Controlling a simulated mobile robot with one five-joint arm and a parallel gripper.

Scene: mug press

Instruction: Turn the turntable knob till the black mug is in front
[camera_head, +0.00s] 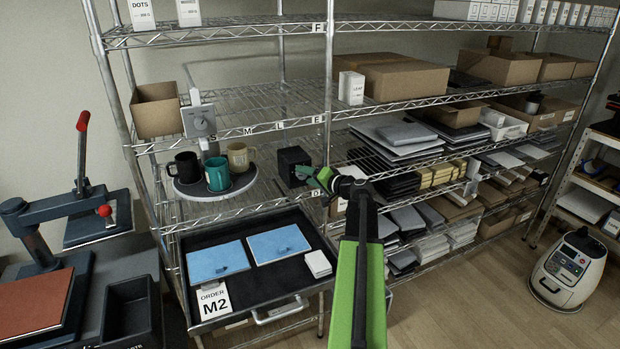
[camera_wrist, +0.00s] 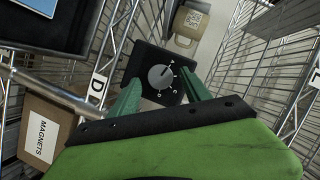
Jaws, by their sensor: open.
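The turntable (camera_head: 200,193) is a round grey disc on the middle shelf at the left, bearing three mugs. The teal mug (camera_head: 217,174) is at the near side, the black mug (camera_head: 184,168) at the left and the cream mug (camera_head: 239,157) at the right. The black control box (camera_head: 292,160) stands right of the disc. In the wrist view its round grey knob (camera_wrist: 161,77) shows, with letters around it; its white mark appears to point toward A. My gripper (camera_head: 308,177) is open at the box. Its green fingers lie either side of the knob; contact cannot be told.
Wire shelf posts stand close around my gripper. Below is a pulled-out black tray (camera_head: 247,282) with blue sheets and an order card (camera_head: 213,301) reading M2. A heat press (camera_head: 45,245) stands at the left.

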